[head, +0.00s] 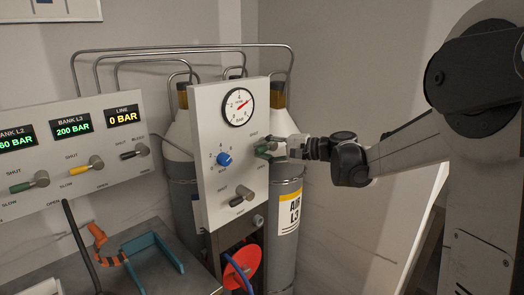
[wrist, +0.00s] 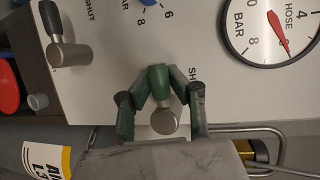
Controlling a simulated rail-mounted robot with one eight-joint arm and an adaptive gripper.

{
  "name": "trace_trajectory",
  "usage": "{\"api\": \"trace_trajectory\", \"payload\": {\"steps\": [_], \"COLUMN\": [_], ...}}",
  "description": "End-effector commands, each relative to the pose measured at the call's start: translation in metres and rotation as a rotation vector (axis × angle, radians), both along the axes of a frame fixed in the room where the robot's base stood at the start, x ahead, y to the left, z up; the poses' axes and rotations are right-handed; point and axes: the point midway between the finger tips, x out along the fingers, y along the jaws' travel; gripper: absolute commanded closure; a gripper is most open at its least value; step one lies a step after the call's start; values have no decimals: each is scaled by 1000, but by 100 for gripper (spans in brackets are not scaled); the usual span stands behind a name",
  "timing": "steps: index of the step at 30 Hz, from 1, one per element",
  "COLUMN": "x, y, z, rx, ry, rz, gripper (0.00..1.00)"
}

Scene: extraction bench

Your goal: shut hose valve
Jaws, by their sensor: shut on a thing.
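A white upright panel (head: 215,120) carries a gauge (head: 238,107), a blue knob (head: 224,159) and two lever valves. My gripper (head: 268,148) is at the panel's right edge, shut on the green-handled valve (wrist: 161,118). In the wrist view, my gripper's fingers (wrist: 160,108) sit on both sides of its green handle and silver hub. A label beginning "SH" is partly hidden beside the right finger. The other valve (head: 242,196), with a black handle, sits lower on the panel; it also shows in the wrist view (wrist: 67,50). The gauge (wrist: 272,30) reads HOSE, BAR.
Grey gas cylinders (head: 287,220) stand behind the panel, with metal pipes above. A second panel (head: 75,145) at left has displays and several lever valves. A bench (head: 150,270) holds a teal bracket (head: 152,250) and an orange-black tool (head: 104,243). A red disc (head: 242,266) is below the panel.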

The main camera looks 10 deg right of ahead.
Motion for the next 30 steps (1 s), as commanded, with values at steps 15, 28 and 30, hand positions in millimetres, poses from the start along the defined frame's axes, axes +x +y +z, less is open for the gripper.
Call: {"api": "trace_trajectory", "payload": {"steps": [15, 28, 30], "x": [0, -37, -45], "y": [-2, -56, -67], "z": [1, 13, 15], "rx": [1, 1, 1], "ry": [-1, -1, -1], "rz": [-1, -4, -5], "gripper": [61, 61, 61]}}
